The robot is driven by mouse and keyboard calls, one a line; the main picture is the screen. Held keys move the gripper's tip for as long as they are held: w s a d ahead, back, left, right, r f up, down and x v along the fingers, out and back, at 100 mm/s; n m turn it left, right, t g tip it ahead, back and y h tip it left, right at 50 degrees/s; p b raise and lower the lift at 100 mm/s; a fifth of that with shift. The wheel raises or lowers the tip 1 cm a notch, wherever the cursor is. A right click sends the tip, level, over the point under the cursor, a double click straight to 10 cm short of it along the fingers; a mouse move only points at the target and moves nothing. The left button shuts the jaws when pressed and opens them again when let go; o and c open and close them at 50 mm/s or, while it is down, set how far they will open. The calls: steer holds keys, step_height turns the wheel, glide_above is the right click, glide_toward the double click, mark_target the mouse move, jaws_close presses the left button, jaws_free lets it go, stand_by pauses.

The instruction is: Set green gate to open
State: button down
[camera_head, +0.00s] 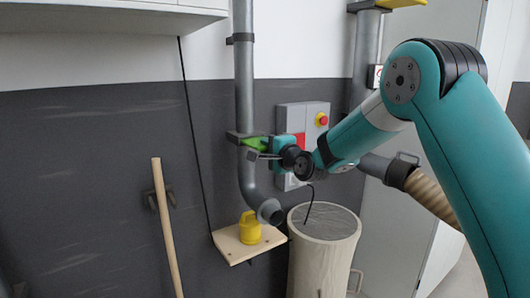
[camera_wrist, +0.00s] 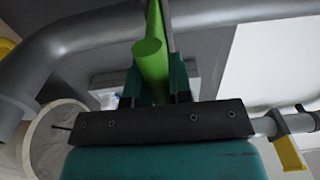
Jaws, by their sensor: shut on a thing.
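The green gate (camera_head: 256,143) is on the grey vertical pipe (camera_head: 244,90), at a dark collar left of the grey control box. In the wrist view its green handle (camera_wrist: 150,62) stands between my two teal fingers. My gripper (camera_head: 272,149) reaches in from the right and is shut on the green handle. In the wrist view my gripper (camera_wrist: 157,88) hides the handle's lower end. How far the gate is pushed in or drawn out cannot be told.
A grey box with a red button (camera_head: 321,119) is on the wall behind my gripper. Below are a yellow weight-like object (camera_head: 250,229) on a wooden board (camera_head: 228,246) and a pale bin (camera_head: 322,260). A wooden pole (camera_head: 166,225) leans left. A ribbed hose (camera_head: 430,192) is right.

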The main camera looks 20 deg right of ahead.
steer(key=c, duration=1)
jaws_free()
steer(key=shift+s, duration=0.2)
steer(key=shift+s+d, duration=0.1)
steer(key=b+v, duration=0.7)
steer(key=v, duration=1)
steer(key=shift+s, duration=0.1)
steer(key=s+a+f+n+g+y, duration=0.1)
steer(key=s+a+f+n+g, duration=0.3)
steer(key=s+a+n+g, duration=0.5)
steer(key=s+a+f+n+g+y, duration=0.1)
steer(key=s+a+f+n+g, duration=0.5)
steer(key=s, duration=0.5)
steer(key=s+d+n+h, duration=0.1)
steer(key=s+n, duration=0.1)
steer(key=s, duration=0.1)
steer(key=s+d+f+n+g+h, duration=0.1)
steer(key=s+n, duration=0.1)
steer(key=s, duration=0.1)
steer(key=s+d+n+g+h, duration=0.1)
steer(key=s+d+n, duration=0.1)
steer(key=s, duration=0.2)
steer(key=shift+s+f, duration=0.1)
steer(key=shift+f, duration=0.1)
